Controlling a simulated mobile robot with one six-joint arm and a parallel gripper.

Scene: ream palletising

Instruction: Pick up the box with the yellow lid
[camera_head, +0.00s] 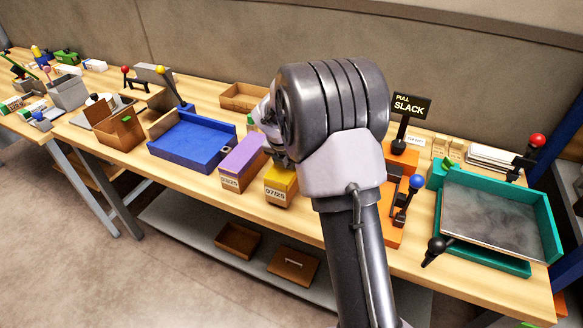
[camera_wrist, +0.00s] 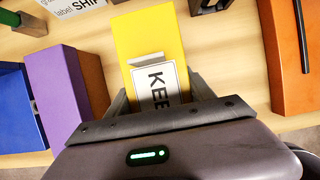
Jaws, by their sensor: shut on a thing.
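The box with the yellow lid (camera_head: 281,180) stands near the front edge of the table, with a "07/25" label on its front. In the wrist view its yellow lid (camera_wrist: 150,40) lies between my gripper's fingers, with a white "KEE..." label partly hidden by my wrist. My gripper (camera_wrist: 162,95) is shut on this box, one finger on each side. In the head view my arm covers the gripper and part of the box. I cannot tell whether the box is off the table.
A purple-lidded box (camera_head: 243,160) stands close on the left, and a blue tray (camera_head: 192,145) lies beyond it. An orange fixture (camera_head: 392,232) is on the right, near a teal tray (camera_head: 540,215). A "PULL SLACK" sign (camera_head: 411,106) stands behind.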

